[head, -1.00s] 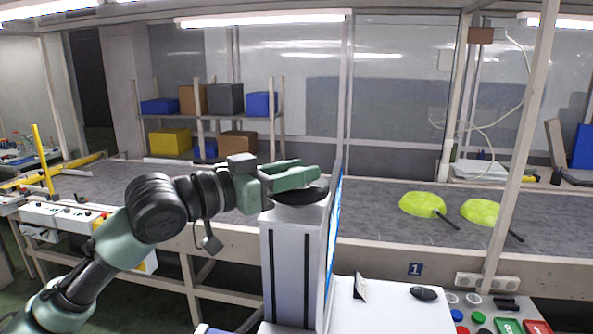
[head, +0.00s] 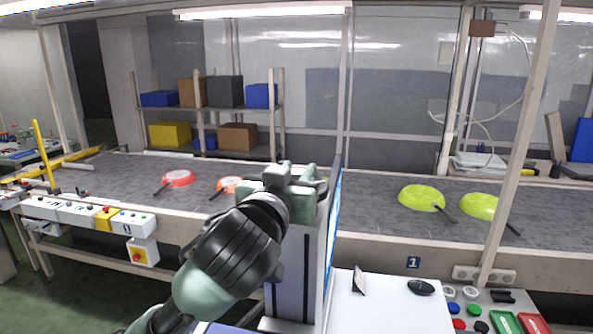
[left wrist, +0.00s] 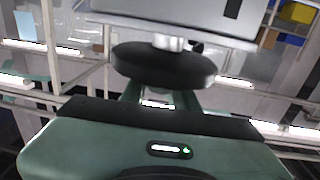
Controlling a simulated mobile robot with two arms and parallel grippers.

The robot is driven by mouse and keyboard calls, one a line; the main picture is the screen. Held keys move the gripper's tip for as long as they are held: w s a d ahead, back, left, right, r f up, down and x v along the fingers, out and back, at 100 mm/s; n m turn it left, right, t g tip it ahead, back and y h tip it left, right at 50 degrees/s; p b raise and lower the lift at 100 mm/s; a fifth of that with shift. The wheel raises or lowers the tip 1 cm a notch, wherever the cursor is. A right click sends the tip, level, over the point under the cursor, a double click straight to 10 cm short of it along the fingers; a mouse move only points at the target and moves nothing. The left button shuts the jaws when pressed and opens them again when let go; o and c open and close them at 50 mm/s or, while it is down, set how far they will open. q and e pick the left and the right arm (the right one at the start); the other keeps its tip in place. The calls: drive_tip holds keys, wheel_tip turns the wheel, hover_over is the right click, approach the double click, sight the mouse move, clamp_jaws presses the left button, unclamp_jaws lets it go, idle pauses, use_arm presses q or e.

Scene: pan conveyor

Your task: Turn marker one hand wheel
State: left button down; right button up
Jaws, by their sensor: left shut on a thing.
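The hand wheel is a round black disc (left wrist: 163,67) on a short pale shaft by a grey housing in the left wrist view. In the head view it is hidden behind my left gripper (head: 298,184) at the top of a grey-white column (head: 290,285). My left gripper is shut on the wheel; its green fingers (left wrist: 158,97) reach the near rim. My right gripper is in neither view.
The grey conveyor belt (head: 375,205) carries two yellow-green pans (head: 421,197) at right and a red pan (head: 178,178) and an orange one (head: 229,184) at left. A white desk (head: 385,305) and a button panel (head: 480,312) stand at front right.

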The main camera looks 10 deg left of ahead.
sight(296, 177)
use_arm(q)
drive_tip(key=shift+n+y, duration=0.4)
drive_tip(key=shift+y, duration=0.4)
drive_tip(key=c, duration=1.1)
unclamp_jaws()
drive_tip(key=shift+w+f, duration=0.1)
drive_tip(key=shift+w, duration=0.05)
drive_tip(key=shift+o, duration=0.2)
drive_tip(key=s+b, duration=0.2)
drive_tip(key=s, duration=0.4)
drive_tip(key=shift+s+d, duration=0.15)
drive_tip(key=shift+s, duration=0.15)
drive_tip(key=shift+s+b, duration=0.3)
drive_tip(key=shift+s, duration=0.3)
